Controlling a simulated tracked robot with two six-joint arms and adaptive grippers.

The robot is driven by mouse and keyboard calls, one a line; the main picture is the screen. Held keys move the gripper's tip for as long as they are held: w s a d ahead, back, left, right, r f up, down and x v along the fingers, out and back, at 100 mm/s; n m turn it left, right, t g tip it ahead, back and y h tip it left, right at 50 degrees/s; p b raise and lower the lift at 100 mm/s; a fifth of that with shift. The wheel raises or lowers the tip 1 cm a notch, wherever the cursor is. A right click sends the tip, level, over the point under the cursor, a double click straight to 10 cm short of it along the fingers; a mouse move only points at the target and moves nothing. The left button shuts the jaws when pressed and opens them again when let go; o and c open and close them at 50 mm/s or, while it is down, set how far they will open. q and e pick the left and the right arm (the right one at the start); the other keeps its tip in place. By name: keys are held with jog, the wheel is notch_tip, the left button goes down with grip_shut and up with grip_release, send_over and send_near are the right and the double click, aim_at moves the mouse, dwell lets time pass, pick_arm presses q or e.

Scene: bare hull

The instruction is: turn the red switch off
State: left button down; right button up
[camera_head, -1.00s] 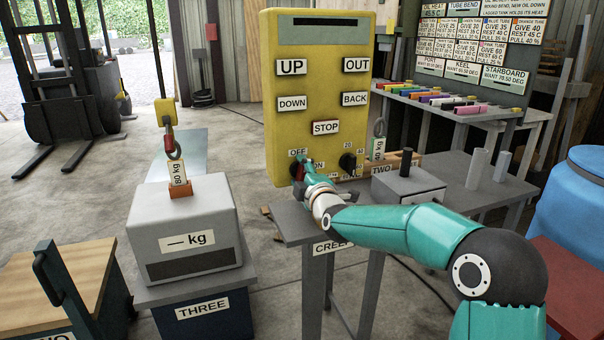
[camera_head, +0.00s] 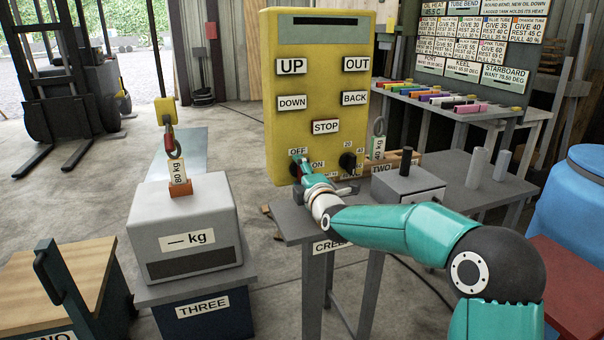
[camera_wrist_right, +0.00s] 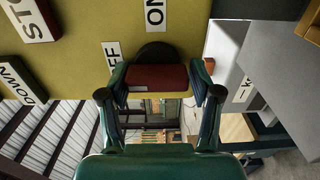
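The red switch (camera_wrist_right: 157,78) is a red block on a dark round base, on the yellow panel (camera_head: 225,100). In the right wrist view it lies between the fingers of my right gripper (camera_wrist_right: 158,82), which are shut on its two sides. In the head view my right gripper (camera_head: 300,167) is at the panel's lower left, and its fingers hide most of the switch. The OFF label (camera_head: 298,151) is just above the fingers and the ON label (camera_head: 318,164) is to their right. My left gripper is not in view.
A black knob (camera_head: 347,161) sits right of the switch. The STOP button (camera_head: 326,127) is above it. A grey scale box (camera_head: 185,225) stands at the left with an 80 kg weight tag (camera_head: 179,173). A grey stand (camera_head: 290,222) is below the panel.

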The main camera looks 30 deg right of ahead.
jog(key=shift+o, duration=1.4)
jog(key=shift+a+f, duration=0.15)
jog(key=v, duration=1.2)
